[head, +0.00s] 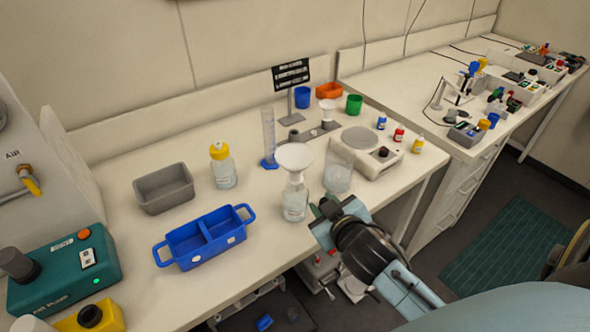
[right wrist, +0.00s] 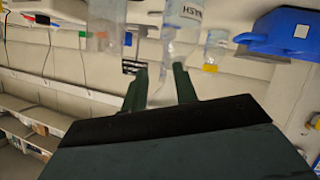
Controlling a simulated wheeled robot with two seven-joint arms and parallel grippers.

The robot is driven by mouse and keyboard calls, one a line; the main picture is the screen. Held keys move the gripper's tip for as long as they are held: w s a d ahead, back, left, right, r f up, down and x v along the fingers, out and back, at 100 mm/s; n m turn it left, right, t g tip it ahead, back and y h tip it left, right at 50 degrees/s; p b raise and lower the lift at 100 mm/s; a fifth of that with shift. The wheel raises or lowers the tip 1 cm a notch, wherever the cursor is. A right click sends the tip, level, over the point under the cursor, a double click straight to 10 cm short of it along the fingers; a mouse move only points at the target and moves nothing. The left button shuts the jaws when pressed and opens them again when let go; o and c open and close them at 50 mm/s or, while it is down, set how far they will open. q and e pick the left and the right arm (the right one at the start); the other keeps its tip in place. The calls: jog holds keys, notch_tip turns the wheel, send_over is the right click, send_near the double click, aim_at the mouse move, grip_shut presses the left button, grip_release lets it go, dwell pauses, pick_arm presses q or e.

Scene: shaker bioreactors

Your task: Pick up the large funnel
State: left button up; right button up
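The large white funnel (head: 294,157) sits mouth up in the neck of a clear labelled bottle (head: 295,203) on the bench in the head view. A smaller white funnel (head: 328,106) stands farther back on a grey stand. My right gripper (head: 322,207) is just right of the bottle, low beside its body and below the large funnel. In the right wrist view its two dark fingers (right wrist: 161,82) are apart with nothing clearly held. My left gripper is not in view.
A clear beaker (head: 338,172) stands close behind my right gripper, by a white scale (head: 366,158). A blue tray (head: 205,238), grey bin (head: 163,188), yellow-capped bottle (head: 222,167) and measuring cylinder (head: 268,135) stand left of the funnel. The bench's front edge is near.

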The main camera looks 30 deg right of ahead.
jog(key=w+a+r+n+t+y, duration=0.1)
jog(key=w+r+n+t+y, duration=0.25)
jog(key=r, duration=0.55)
jog(key=w+a+r+n+t+y, duration=0.1)
jog(key=w+r+n+t+y, duration=0.2)
jog(key=r, duration=0.6)
jog(key=s+a+r+n+y, duration=0.1)
jog(key=a+r+n+y, duration=0.45)
jog(key=n+y, duration=0.3)
jog(key=n+g+h, duration=0.8)
jog(key=n+g, duration=0.1)
jog(key=g, duration=0.6)
send_near(309, 161)
jog(key=p+x, duration=0.2)
jog(key=x, duration=0.7)
jog(key=shift+a+f+p, duration=0.1)
jog(key=shift+f+p, duration=0.05)
jog(key=shift+p, duration=0.25)
jog(key=shift+w+a+f, duration=0.1)
jog(key=shift+w+f, duration=0.1)
jog(key=shift+f, duration=0.2)
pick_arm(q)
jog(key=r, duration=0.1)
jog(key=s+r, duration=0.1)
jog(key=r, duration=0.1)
